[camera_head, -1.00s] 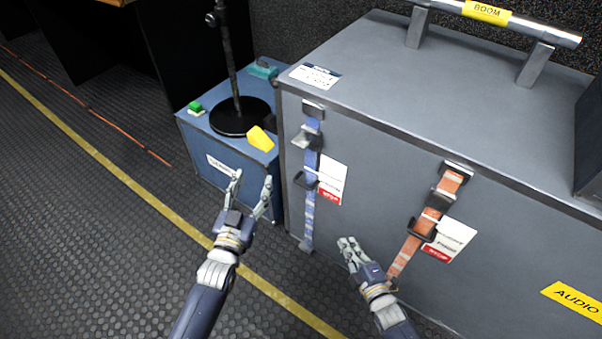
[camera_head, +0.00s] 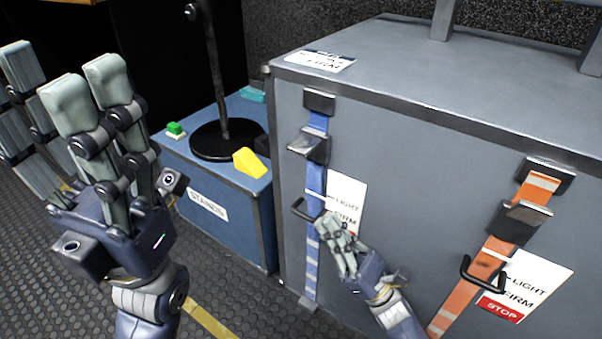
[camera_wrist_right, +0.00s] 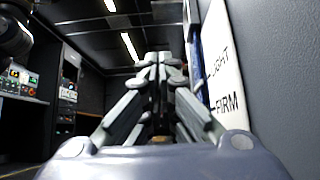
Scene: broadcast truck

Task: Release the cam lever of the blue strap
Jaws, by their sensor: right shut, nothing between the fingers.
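The blue strap (camera_head: 316,183) runs down the left of the grey case's front. It carries a dark top bracket (camera_head: 319,101), a silver-black cam buckle piece (camera_head: 309,146) and a black loop handle (camera_head: 304,210). Which part is the cam lever is unclear. My right gripper (camera_head: 328,226) is shut and empty, its fingertips just right of and below the loop handle; contact cannot be told. In the right wrist view the shut fingers (camera_wrist_right: 158,62) point along the case, with the blue strap (camera_wrist_right: 196,62) partly behind them. My left gripper (camera_head: 50,85) is raised, open and empty, at left.
The grey case (camera_head: 420,130) fills the right side. An orange strap (camera_head: 487,255) with similar hardware hangs further right. A white LIGHT/FIRM label (camera_head: 347,195) is beside the blue strap. A blue box (camera_head: 230,205) at left bears a stand base (camera_head: 222,148) and yellow wedge (camera_head: 249,162).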

